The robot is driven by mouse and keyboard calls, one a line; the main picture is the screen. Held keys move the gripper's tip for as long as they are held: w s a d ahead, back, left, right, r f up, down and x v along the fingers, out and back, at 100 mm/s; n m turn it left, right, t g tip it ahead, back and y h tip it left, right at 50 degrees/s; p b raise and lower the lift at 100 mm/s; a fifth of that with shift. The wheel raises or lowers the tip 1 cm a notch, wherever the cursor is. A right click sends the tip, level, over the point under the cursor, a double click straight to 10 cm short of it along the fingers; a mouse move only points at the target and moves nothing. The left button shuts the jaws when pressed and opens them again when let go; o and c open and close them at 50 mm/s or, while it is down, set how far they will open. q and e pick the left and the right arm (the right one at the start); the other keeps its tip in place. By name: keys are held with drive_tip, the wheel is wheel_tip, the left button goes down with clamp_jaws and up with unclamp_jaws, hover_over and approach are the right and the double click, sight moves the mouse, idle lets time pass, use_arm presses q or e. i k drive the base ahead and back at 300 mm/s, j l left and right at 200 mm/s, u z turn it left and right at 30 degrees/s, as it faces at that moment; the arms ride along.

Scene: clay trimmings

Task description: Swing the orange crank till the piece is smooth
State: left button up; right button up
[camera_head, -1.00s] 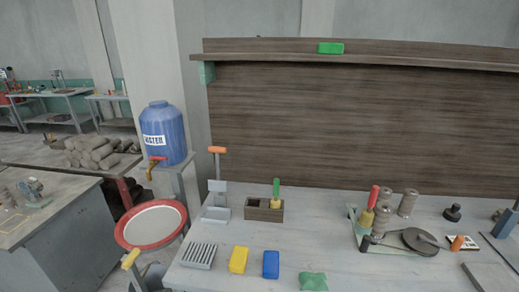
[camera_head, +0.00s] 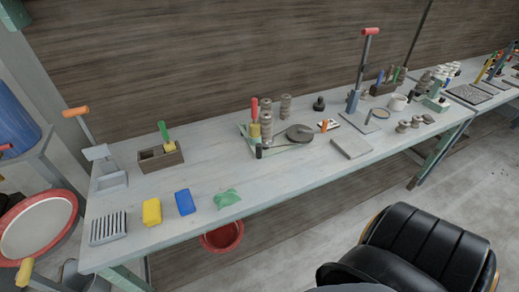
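An orange handle (camera_head: 76,112) tops a thin tilted lever on a grey metal stand at the left end of the workbench. A smaller upright orange knob (camera_head: 323,125) stands just right of a round dark disc (camera_head: 300,133). I cannot tell which of the two is the crank. The disc sits at a green-based fixture (camera_head: 285,149) with a black knob and a red-handled tool beside it. No clay piece can be made out clearly on the disc. Neither of my grippers shows.
A yellow block (camera_head: 152,212), a blue block (camera_head: 185,202) and a green cloth-like item (camera_head: 227,198) lie along the bench's front. A wooden box (camera_head: 161,157) stands behind. A black chair (camera_head: 428,250) blocks the lower right; a red bucket (camera_head: 222,238) sits below the bench.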

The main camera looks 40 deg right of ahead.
sight(295, 133)
drive_tip(key=z, duration=1.7)
